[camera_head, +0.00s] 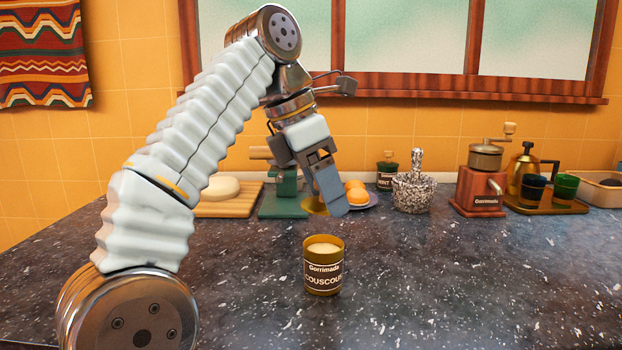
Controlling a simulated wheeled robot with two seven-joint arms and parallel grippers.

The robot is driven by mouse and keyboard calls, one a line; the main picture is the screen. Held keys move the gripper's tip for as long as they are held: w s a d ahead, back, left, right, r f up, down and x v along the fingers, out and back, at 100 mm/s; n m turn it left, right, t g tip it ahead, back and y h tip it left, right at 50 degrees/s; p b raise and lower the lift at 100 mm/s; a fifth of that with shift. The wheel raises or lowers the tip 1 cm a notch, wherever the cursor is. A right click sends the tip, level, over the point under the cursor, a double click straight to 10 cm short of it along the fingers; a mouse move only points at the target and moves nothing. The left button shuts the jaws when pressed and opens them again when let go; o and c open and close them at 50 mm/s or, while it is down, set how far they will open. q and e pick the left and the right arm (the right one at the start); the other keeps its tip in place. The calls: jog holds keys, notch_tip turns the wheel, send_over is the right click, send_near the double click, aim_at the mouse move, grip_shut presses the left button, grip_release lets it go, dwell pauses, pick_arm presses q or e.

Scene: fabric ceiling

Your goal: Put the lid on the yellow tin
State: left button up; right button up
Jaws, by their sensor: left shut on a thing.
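The yellow tin (323,268) stands upright and open on the dark speckled counter, with a "Gorrimada couscous" label and pale contents at its top. My left gripper (328,208) is above and behind the tin in the picture, pointing down. It is shut on a yellow lid (315,206), which is mostly hidden by the fingers. The lid is apart from the tin. My right gripper is not in view.
Behind stand a wooden board (226,206) with a pale round item, a green device (284,193), a plate of orange items (355,192), a speckled mortar (413,192), a coffee grinder (481,185) and a tray (545,207) with cups. The counter around the tin is clear.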

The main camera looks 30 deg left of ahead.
aim_at(320, 199)
pick_arm(q)
notch_tip(320, 199, down, 3)
jog(key=shift+s+f, duration=0.1)
jog(key=shift+f, duration=0.05)
jog(key=shift+f+b, duration=0.7)
jog(key=shift+f, duration=0.05)
jog(key=shift+f, duration=0.6)
dwell(0.9)
jog(key=o, duration=1.1)
